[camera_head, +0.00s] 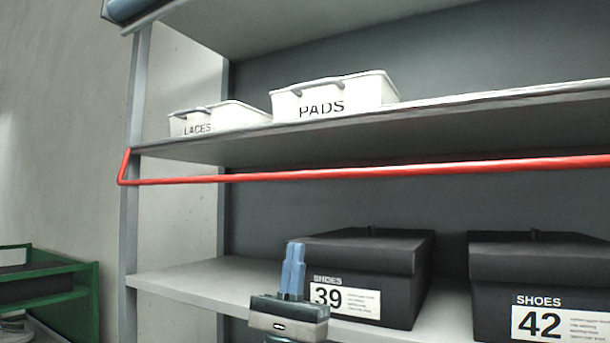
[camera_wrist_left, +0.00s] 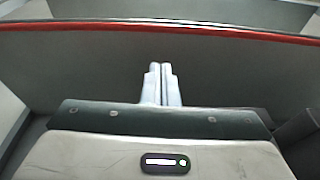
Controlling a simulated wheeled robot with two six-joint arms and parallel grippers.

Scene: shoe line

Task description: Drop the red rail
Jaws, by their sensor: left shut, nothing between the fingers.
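The red rail (camera_head: 330,173) runs along the shelving, just below the front edge of the middle shelf. Its left end bends up to the shelf's corner. My left gripper (camera_head: 295,254) is shut and empty, with its fingers pointing up. In the head view it shows below the rail, in front of the black box marked 39. In the left wrist view the rail (camera_wrist_left: 160,27) crosses the top of the picture, beyond the shut fingertips (camera_wrist_left: 160,68) and apart from them. My right gripper is in neither view.
White bins marked LACES (camera_head: 195,124) and PADS (camera_head: 335,97) stand on the middle shelf (camera_head: 440,125). Black shoe boxes marked 39 (camera_head: 400,275) and 42 (camera_head: 500,270) stand on the lower shelf (camera_head: 190,280). A green-framed rack (camera_head: 90,290) is at the lower left.

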